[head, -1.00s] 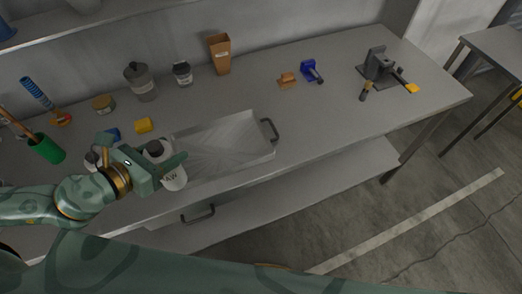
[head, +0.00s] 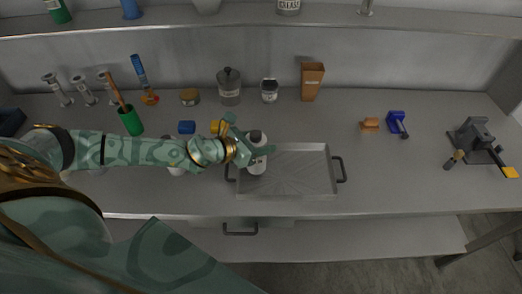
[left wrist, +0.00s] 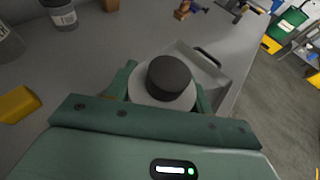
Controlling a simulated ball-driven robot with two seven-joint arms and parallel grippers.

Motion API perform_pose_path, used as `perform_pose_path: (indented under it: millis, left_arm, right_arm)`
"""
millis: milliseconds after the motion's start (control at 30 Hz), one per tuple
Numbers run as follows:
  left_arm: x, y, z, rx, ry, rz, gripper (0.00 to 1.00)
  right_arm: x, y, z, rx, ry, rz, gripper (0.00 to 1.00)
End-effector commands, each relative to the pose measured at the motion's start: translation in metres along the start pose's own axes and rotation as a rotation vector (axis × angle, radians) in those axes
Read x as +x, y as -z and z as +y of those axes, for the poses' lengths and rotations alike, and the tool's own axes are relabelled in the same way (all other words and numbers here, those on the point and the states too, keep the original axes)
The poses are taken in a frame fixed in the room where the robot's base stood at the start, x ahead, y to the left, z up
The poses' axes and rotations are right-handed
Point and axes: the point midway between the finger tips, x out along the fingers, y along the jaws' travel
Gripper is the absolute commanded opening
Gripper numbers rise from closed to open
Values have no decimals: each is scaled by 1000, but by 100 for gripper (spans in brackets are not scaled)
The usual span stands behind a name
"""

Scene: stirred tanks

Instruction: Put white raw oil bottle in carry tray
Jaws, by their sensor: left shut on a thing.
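The white raw oil bottle (head: 257,165) has a dark cap and stands upright at the left end of the carry tray in the head view. My left gripper (head: 262,151) is shut on it. In the left wrist view the bottle's dark cap (left wrist: 169,77) and white shoulder sit between the fingers. The carry tray (head: 300,192) is a shallow grey metal tray with a dark handle at each end. I cannot tell whether the bottle's base touches the tray. My right gripper is not in view.
A grey lidded jar (head: 229,88), a small dark-lidded jar (head: 269,90) and a brown box (head: 312,82) stand behind the tray. A green cup (head: 131,122) stands at left.

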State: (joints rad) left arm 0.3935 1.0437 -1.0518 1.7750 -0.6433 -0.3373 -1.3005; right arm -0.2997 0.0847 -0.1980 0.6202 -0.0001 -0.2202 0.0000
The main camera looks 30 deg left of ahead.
Motion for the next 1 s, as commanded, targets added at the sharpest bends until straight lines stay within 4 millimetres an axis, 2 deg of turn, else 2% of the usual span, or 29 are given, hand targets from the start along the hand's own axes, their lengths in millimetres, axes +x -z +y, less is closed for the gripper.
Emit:
perform_pose_path:
  millis: [200,600,633,700,1000]
  left_arm:
    - [16,31,2,-1,-1,1,18]
    - [17,34,2,0,-1,-1,18]
    - [16,33,2,0,0,0,60]
    - [16,33,2,0,-1,0,74]
    - [15,30,2,0,-1,0,74]
  right_arm:
    - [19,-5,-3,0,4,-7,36]
    - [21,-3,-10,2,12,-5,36]
    - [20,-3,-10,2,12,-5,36]
    - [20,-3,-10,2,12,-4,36]
    - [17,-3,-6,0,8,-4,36]
